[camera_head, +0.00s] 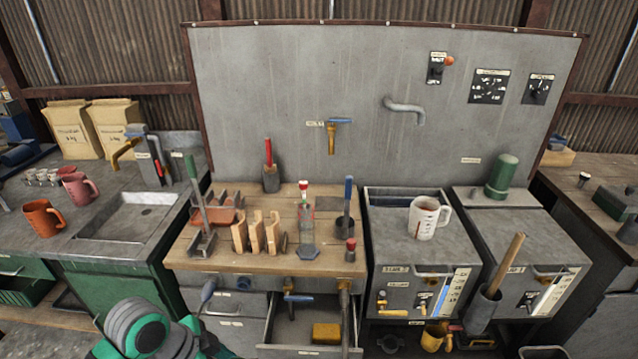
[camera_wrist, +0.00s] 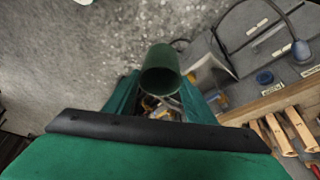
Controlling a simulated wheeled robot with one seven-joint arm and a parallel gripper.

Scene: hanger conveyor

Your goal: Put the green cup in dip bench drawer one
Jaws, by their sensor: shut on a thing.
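In the wrist view a dark green cup (camera_wrist: 160,72) is held between the two green fingers of my gripper (camera_wrist: 158,96), its open rim facing the camera. The cup and the gripper fingers do not show in the head view, where only part of my arm is seen at the bottom left. In the head view a drawer (camera_head: 285,328) under the wooden-topped bench (camera_head: 200,257) is pulled open. A yellow block (camera_head: 326,333) lies inside it, with bare floor to the block's left. I cannot read which drawer number it bears.
Blue-handled taps (camera_head: 297,298) and a pipe hang at the bench front over the open drawer. Wooden racks (camera_head: 256,232) and tools stand on the bench top. A white mug (camera_head: 427,217) stands on the cabinet to the right. Orange (camera_head: 43,218) and pink (camera_head: 79,189) mugs stand left of the sink.

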